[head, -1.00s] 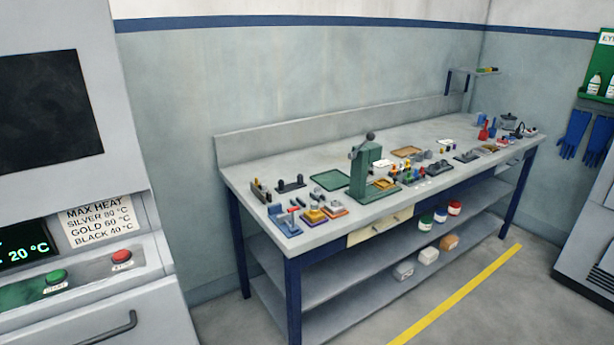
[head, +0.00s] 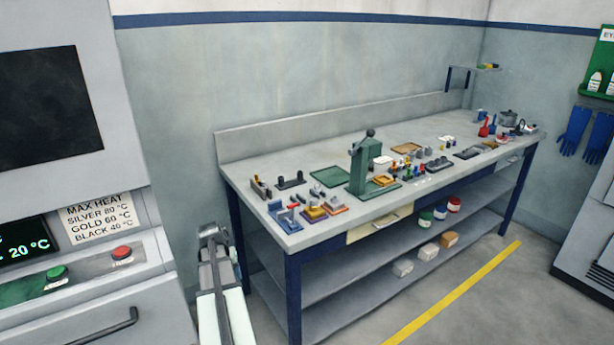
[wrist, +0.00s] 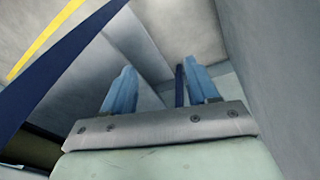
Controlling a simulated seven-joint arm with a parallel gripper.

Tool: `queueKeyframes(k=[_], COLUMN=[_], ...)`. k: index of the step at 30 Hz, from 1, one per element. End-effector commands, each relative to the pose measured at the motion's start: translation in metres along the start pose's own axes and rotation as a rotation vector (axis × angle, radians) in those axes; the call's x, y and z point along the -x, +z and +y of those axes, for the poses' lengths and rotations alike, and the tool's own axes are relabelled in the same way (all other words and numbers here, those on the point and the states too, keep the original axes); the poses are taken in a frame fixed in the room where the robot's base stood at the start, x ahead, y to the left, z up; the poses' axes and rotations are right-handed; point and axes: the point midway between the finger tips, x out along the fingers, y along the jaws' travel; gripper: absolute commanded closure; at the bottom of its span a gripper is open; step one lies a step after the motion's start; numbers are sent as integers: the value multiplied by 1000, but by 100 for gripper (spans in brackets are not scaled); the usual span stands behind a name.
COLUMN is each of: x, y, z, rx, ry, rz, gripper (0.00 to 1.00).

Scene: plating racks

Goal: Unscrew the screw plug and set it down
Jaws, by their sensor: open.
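My gripper (wrist: 160,88) shows in the wrist view with its two blue fingers apart and nothing between them. In the head view my arm reaches up from the bottom edge, left of the workbench's front leg, away from the things on the bench top. The workbench (head: 240,178) carries several small fixtures and parts. I cannot make out which of them is the screw plug; they are too small to tell.
A green press (head: 360,170) stands on the bench, with a green tray (head: 330,177) beside it. A machine with a red button (head: 121,252) stands at the left. Shelves under the bench hold several small containers (head: 427,251). The floor in front is clear.

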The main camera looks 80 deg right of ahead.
Motion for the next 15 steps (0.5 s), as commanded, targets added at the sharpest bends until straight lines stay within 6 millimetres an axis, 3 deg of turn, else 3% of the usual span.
queueKeyframes(k=[1, 6, 11, 15], x=[13, 60, 109, 153], y=[-25, -72, -102, -113], z=[7, 40, 87, 140], rx=[-39, -165, -279, -374], ry=[-13, -46, -57, -46], rz=[14, 46, 80, 110], gripper=[41, 41, 41, 41])
